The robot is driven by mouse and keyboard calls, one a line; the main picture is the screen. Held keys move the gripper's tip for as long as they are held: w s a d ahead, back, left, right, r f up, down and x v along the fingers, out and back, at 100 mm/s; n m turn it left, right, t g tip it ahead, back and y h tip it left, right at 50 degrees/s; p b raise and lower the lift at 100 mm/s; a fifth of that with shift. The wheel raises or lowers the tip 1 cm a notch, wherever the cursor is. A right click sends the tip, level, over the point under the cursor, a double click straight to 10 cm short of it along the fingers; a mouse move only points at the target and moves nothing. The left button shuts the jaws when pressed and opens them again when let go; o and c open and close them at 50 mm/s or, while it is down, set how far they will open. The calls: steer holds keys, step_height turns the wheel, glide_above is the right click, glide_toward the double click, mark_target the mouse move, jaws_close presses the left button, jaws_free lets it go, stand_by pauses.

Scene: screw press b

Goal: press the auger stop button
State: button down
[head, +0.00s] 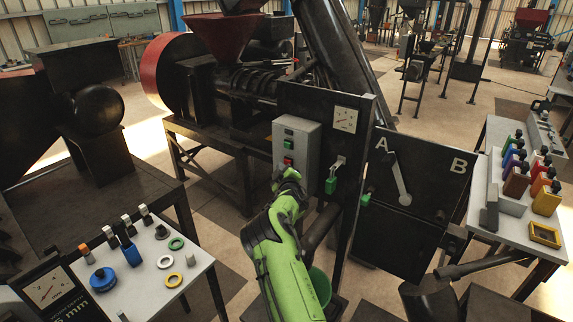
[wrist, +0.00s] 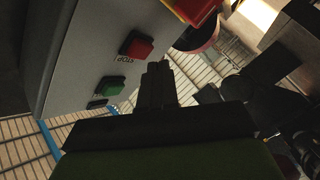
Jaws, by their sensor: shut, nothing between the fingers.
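The grey control box (head: 302,135) stands on the dark panel in the head view, with a green button (head: 289,143) above a red button (head: 288,160). In the wrist view the red button (wrist: 138,46) has a partly readable label beside it, apparently STOP. The green button (wrist: 112,86) sits to its lower left. My gripper (wrist: 158,80) is shut and empty, with its fingertips close to the box face, right of and below the red button. They appear apart from it; the exact gap cannot be told. In the head view, my arm hides the fingertips and the lower box.
A red and yellow part (wrist: 193,10) juts from the box near the red button. A lever with a green grip (head: 331,184) is right of the box, beside an A/B lever panel (head: 420,175). A white table (head: 145,260) with rings stands at left.

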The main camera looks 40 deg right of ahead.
steer(key=a, duration=0.1)
steer(key=s+a, duration=0.1)
steer(key=a, duration=0.1)
steer(key=a+b, duration=0.1)
steer(key=shift+s+a, duration=0.3)
steer(key=shift+a, duration=0.1)
stand_by(0.6)
steer(key=s+a+r+m+g, duration=0.2)
steer(key=s+r+m+g, duration=0.1)
steer(key=s+r+m, duration=0.4)
steer(key=s+a+r+g+y+b, duration=0.1)
steer(key=s+a+r+g+y, duration=0.15)
steer(key=s+a, duration=0.5)
steer(key=s+a+r+g+y, duration=0.1)
steer(key=s+a+r+y, duration=0.1)
steer(key=s+a+r, duration=0.35)
steer(key=s+a+f+g+y, duration=0.1)
steer(key=s+a, duration=0.4)
steer(key=s, duration=0.3)
steer(key=s+a+f+n+g, duration=0.1)
steer(key=s+a+f, duration=0.1)
steer(key=s+a, duration=0.3)
steer(key=s+a+f+n+g+y, duration=0.1)
steer(key=s+a, duration=0.4)
steer(key=s, duration=0.8)
steer(key=shift+f+y, duration=0.35)
steer(key=shift+f, duration=0.25)
